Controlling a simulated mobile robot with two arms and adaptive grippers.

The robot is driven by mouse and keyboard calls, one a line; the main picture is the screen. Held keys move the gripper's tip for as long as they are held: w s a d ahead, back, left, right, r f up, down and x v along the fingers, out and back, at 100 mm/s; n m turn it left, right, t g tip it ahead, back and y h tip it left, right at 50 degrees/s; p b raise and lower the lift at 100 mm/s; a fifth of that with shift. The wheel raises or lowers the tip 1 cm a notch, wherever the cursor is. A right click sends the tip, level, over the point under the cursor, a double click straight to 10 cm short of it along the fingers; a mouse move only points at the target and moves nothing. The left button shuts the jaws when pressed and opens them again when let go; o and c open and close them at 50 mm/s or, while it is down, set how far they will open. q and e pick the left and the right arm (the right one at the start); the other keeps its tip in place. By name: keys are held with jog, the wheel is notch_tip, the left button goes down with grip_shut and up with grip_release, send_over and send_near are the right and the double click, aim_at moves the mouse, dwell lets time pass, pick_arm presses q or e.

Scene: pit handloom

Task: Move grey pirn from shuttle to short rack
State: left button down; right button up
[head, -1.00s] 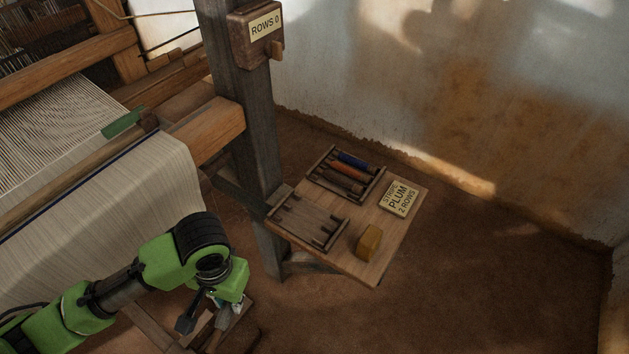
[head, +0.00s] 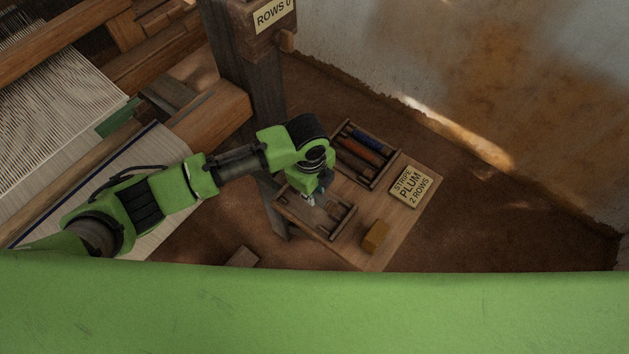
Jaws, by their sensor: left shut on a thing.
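My left gripper (head: 312,198) is above the near rack (head: 345,226), pointing down. It is shut on a small pale grey thing, which I take to be the grey pirn; the fingers and arm hide most of it. I cannot tell whether it touches the rack. The near rack is a dark wooden frame, and its visible part holds no pirn. The far rack (head: 374,182) holds blue and orange-brown pirns. Which rack is the short one is not marked. I cannot make out the shuttle. My right gripper is not in view.
Both racks lie on a small wooden table (head: 352,259). A dark post (head: 251,88) stands behind my arm. The loom cloth (head: 95,197) is at left.

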pick_arm(q)
jog(key=shift+s+f+b, duration=0.15)
jog(key=shift+f+b, duration=0.1)
jog(key=shift+b, duration=0.1)
jog(key=shift+f+b, duration=0.65)
notch_tip(320, 180, down, 4)
jog(key=b, duration=0.4)
jog(key=shift+f+b, duration=0.4)
jog(key=shift+f, duration=0.95)
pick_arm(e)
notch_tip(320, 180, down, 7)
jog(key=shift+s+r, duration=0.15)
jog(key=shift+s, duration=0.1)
pick_arm(q)
jog(key=c, duration=1.8)
grip_release()
jog(key=o, duration=0.3)
jog(key=shift+o, duration=0.2)
